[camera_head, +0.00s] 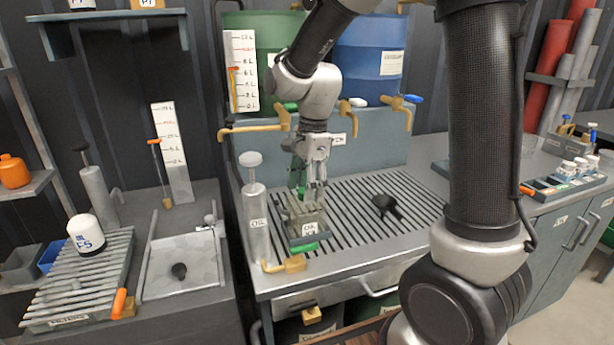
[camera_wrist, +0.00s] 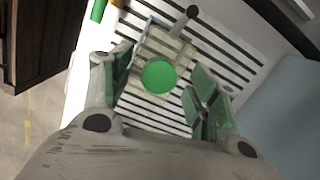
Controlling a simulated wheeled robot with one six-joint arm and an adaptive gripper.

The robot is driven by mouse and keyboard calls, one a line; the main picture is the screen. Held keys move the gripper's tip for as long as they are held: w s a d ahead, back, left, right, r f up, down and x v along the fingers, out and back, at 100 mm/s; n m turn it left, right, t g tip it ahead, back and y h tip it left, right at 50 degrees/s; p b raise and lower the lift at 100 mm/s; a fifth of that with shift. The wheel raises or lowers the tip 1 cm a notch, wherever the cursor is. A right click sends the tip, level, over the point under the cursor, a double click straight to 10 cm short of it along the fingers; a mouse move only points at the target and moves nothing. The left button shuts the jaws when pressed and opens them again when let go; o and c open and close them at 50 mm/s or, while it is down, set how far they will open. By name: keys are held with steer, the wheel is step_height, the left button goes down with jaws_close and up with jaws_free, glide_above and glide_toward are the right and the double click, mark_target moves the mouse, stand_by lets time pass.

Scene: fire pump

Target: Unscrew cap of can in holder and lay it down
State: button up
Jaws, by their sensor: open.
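The can (camera_head: 303,212) is a pale, boxy container standing in a holder (camera_head: 308,229) labelled OIL at the front left of the slatted grate. Its round green cap (camera_wrist: 159,76) shows in the wrist view on top of the can, but my gripper hides it in the head view. My gripper (camera_head: 308,190) points down above the can. In the wrist view my gripper (camera_wrist: 163,90) is open, its green-padded fingers on either side of the cap, with visible gaps. I cannot tell how high the fingertips are above the cap.
A grey OIL pump (camera_head: 256,222) stands left of the can. A black funnel-like item (camera_head: 385,204) lies on the grate (camera_head: 350,222) to the right; the grate between is clear. Brass taps (camera_head: 355,108) project from the rear drums. A brass tap (camera_head: 285,264) sits at the front edge.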

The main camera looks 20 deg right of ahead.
steer(key=c, duration=1.1)
steer(key=shift+o, duration=1.3)
steer(key=shift+c, duration=1.2)
steer(key=n, duration=0.4)
steer(key=shift+n+g, duration=0.3)
steer(key=n, duration=0.4)
steer(key=shift+n+h, duration=0.3)
steer(key=shift+n, duration=1)
steer(key=n, duration=0.2)
steer(key=shift+n+g+h, duration=0.3)
